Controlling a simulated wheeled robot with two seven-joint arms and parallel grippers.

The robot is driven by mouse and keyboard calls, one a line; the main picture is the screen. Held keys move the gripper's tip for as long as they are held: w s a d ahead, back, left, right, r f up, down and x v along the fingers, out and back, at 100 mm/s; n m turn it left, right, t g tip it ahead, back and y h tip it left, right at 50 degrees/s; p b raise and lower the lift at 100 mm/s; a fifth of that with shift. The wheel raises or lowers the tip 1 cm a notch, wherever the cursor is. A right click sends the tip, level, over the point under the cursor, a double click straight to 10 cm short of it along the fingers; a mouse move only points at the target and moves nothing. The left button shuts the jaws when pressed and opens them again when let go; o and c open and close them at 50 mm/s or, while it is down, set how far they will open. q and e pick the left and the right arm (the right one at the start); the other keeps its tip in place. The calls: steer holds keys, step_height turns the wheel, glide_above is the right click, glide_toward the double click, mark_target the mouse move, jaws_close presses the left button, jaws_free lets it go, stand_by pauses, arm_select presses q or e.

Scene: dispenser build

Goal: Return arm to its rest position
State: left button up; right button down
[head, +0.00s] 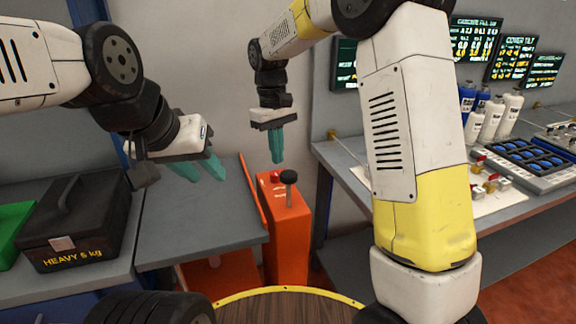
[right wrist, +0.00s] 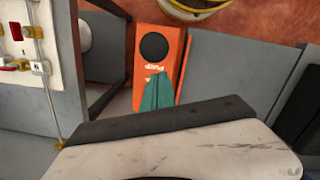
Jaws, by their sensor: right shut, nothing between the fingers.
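My right gripper (head: 277,160) hangs fingers down in the head view, above and slightly left of an orange pedestal (head: 287,235) with a black-knobbed lever (head: 289,178) on top. Its teal fingers are together and hold nothing.
A black case marked HEAVY 6 kg (head: 75,222) and a green bin (head: 12,232) sit on the left bench (head: 196,232). The right bench carries white bottles (head: 508,112), a tray of blue parts (head: 530,165) and small red-and-white parts. Screens (head: 474,40) hang behind.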

steer(key=s+d+r+m+t+y, duration=0.3)
steer(key=s+d+r+m+t, duration=0.2)
steer(key=s+d+r, duration=0.7)
steer(key=s+d+f+m+t, duration=0.2)
steer(key=s+d+f, duration=0.1)
steer(key=s, duration=0.7)
steer(key=shift+d, duration=0.55)
